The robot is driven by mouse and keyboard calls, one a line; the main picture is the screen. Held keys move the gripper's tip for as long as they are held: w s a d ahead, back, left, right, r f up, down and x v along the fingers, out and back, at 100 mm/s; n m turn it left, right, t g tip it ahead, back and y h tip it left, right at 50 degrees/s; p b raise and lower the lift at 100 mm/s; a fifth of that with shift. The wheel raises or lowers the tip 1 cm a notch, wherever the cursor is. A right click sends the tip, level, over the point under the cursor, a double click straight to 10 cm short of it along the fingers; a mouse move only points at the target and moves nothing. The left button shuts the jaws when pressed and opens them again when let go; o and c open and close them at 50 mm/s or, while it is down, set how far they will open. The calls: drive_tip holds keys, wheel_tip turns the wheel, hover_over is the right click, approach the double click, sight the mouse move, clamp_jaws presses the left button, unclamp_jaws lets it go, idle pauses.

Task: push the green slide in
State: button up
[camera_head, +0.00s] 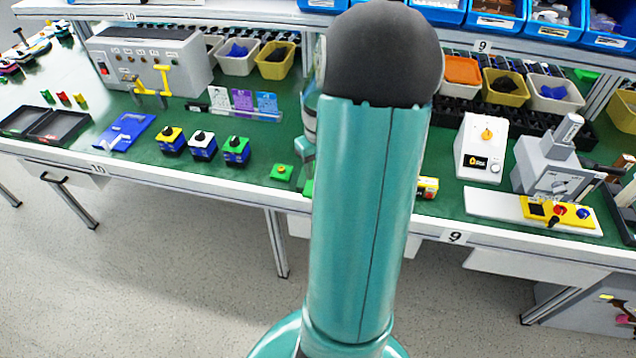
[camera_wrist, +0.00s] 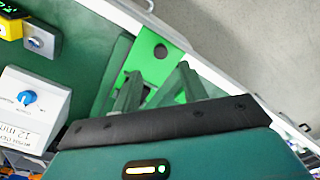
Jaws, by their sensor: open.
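The bright green slide (camera_wrist: 147,52) shows in the wrist view as a flat strip with a dark round spot, near the table's white edge. My gripper (camera_wrist: 158,84) is open, with its two green fingers apart over the lower part of the strip. I cannot tell whether a fingertip touches the slide. In the head view my arm hides the gripper and most of this spot; only a small bright green patch (camera_head: 308,187) shows at the arm's left side.
In the wrist view a white box with a blue knob (camera_wrist: 27,97) stands at left, and a yellow block (camera_wrist: 10,27) lies at upper left. In the head view a green base with a yellow knob (camera_head: 281,172) sits left of my arm. Several bins stand behind.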

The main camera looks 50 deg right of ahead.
wheel_tip(320, 180, down, 7)
drive_tip(key=shift+a+r, duration=0.1)
drive_tip(key=shift+c, duration=0.4)
drive_tip(key=shift+w, duration=0.1)
clamp_jaws()
